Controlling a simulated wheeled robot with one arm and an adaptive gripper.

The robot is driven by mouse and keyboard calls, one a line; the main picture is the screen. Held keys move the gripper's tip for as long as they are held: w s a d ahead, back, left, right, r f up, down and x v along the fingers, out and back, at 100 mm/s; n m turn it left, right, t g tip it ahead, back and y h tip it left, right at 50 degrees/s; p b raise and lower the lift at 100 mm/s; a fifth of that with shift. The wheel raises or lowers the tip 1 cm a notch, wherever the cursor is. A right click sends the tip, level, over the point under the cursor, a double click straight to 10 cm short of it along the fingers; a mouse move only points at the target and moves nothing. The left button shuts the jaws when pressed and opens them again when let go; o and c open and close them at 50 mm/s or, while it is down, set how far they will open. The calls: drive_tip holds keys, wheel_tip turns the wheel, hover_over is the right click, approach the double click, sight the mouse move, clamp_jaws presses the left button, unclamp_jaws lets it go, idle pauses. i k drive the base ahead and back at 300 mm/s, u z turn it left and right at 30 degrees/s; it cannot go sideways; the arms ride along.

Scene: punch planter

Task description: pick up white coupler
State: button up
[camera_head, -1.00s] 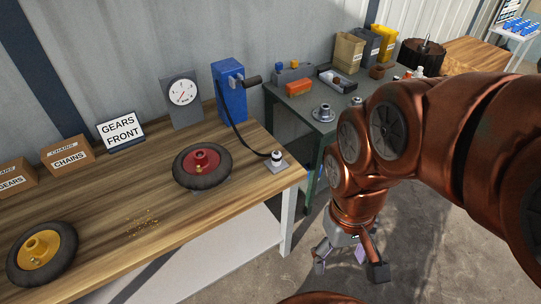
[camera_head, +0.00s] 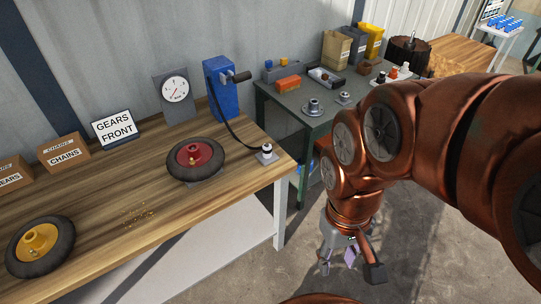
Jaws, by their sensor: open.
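A small white and black fitting (camera_head: 267,151), which looks like the white coupler, stands on a small pale plate (camera_head: 265,159) near the right end of the wooden bench. A black hose (camera_head: 234,132) runs to it from the blue pump (camera_head: 222,92). My gripper (camera_head: 350,264) hangs open and empty, pointing down over the floor, to the right of the bench and below its top in the picture. It is well apart from the fitting.
A wheel with a red hub (camera_head: 194,158) lies left of the fitting; a wheel with a yellow hub (camera_head: 40,246) is at the near left. A dial gauge (camera_head: 175,90) stands behind. The green table (camera_head: 290,100) bears several parts and boxes.

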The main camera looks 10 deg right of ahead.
sight(267, 150)
drive_tip(key=k, duration=1.15)
drive_tip(key=u, duration=0.7)
drive_tip(key=i, duration=0.65)
drive_tip(key=u, duration=0.85)
drive_tip(key=i, duration=0.75)
drive_tip(key=z, duration=0.65)
drive_tip(key=i, duration=0.8)
drive_tip(key=z, duration=0.75)
